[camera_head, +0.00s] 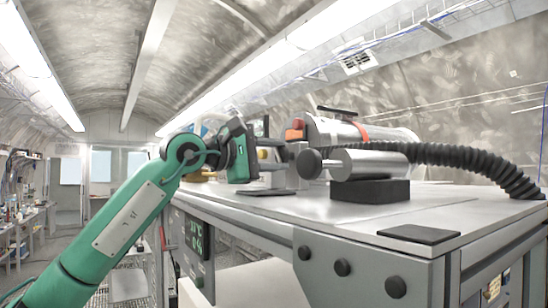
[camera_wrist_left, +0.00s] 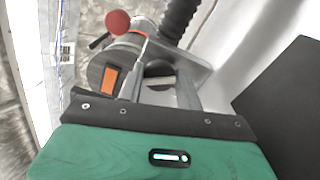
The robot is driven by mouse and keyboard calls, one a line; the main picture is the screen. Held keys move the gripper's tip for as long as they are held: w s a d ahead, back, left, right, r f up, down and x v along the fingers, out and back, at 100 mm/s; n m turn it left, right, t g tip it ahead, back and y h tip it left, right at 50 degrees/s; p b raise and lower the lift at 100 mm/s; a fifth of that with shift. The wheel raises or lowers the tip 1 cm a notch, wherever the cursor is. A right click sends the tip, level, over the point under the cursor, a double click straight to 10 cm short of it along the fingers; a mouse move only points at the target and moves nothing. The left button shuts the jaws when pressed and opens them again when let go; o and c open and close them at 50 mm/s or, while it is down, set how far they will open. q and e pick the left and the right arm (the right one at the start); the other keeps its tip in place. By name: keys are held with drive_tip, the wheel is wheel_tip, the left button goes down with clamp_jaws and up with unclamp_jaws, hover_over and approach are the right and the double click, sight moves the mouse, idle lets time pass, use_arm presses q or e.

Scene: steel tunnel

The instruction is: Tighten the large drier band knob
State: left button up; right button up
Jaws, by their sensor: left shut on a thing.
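The large drier (camera_head: 340,130) is a silver cylinder on the bench, with an orange-red block at its near end and an orange strip around its body. A dark round knob (camera_head: 309,163) sits at the left end of the silver cylinder below it. My left gripper (camera_head: 284,153) comes in from the left, level with the knob. In the left wrist view, its fingers (camera_wrist_left: 158,80) are shut on a dark rounded part between them, which looks like the knob; the fingers hide much of it. My right gripper is not in view.
A black corrugated hose (camera_head: 480,160) runs from the drier to the right. The drier rests on a black block (camera_head: 370,190). A flat black pad (camera_head: 419,235) lies near the front edge of the grey bench (camera_head: 300,208). In the wrist view a red ball-shaped knob (camera_wrist_left: 118,22) stands beyond the fingers.

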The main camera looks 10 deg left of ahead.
use_arm(q)
drive_tip(key=shift+m, duration=1.2)
drive_tip(key=o, duration=0.9)
drive_tip(key=shift+o, duration=0.5)
drive_tip(key=shift+d, duration=0.1)
drive_tip(key=shift+f, duration=0.1)
drive_tip(key=shift+s+a+b, duration=0.2)
drive_tip(key=shift+a+b, duration=0.1)
drive_tip(key=b+v, duration=0.4)
drive_tip(key=v, duration=0.7)
drive_tip(key=shift+s+a+b, duration=0.2)
drive_tip(key=shift+b, duration=0.2)
drive_tip(key=shift+v, duration=0.8)
